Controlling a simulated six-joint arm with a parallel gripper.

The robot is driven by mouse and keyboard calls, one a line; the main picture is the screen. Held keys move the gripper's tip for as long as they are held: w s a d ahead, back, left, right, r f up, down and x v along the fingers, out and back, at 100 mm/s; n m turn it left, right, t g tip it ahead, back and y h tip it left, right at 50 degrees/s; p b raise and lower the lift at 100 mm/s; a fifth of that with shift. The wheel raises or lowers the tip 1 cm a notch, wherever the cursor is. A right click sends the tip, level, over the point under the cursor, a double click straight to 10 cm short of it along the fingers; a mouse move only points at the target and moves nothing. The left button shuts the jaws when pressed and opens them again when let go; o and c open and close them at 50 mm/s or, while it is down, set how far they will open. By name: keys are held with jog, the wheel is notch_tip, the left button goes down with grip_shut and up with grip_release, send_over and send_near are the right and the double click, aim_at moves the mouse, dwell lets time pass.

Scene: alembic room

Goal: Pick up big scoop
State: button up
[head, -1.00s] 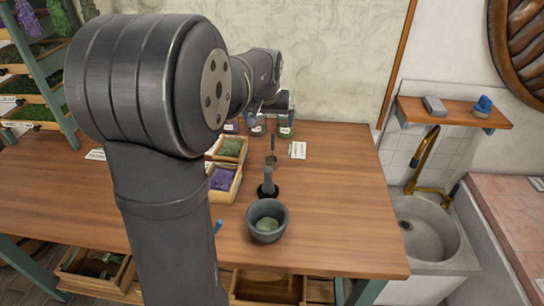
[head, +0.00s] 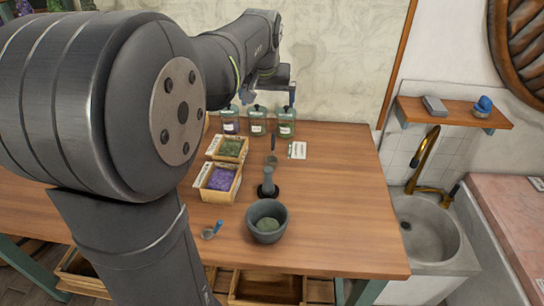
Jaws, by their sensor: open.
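A dark-handled scoop (head: 272,159) lies on the wooden table behind the pestle, its handle pointing to the back. A smaller-looking scoop with a blue handle (head: 211,231) lies near the table's front, left of the mortar. I cannot tell for sure from their labels which is the big scoop. My gripper (head: 270,95) is open and empty, raised near the back wall above the jars and behind both scoops. My arm covers the left of the table.
A grey mortar (head: 267,233) with green contents stands at the front, a pestle (head: 268,180) behind it. Boxes of green herb (head: 231,148) and purple flowers (head: 219,180) stand left. Lidded jars (head: 258,125) line the back. The table's right side (head: 345,190) is clear.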

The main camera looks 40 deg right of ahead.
jog(key=shift+s+a+r, duration=0.1)
jog(key=shift+s+r, duration=0.05)
jog(key=shift+r, duration=0.25)
jog(key=c, duration=1.3)
jog(key=m+g+h, duration=0.1)
jog(key=m+g, duration=0.1)
jog(key=m, duration=0.1)
send_near(274, 143)
jog(key=shift+m+h, duration=0.3)
jog(key=x, duration=0.7)
jog(key=shift+a+f, duration=0.25)
jog(key=shift+w+x, duration=0.15)
jog(key=shift+x, duration=1.15)
jog(key=shift+w+x, duration=0.2)
jog(key=shift+x, duration=1.1)
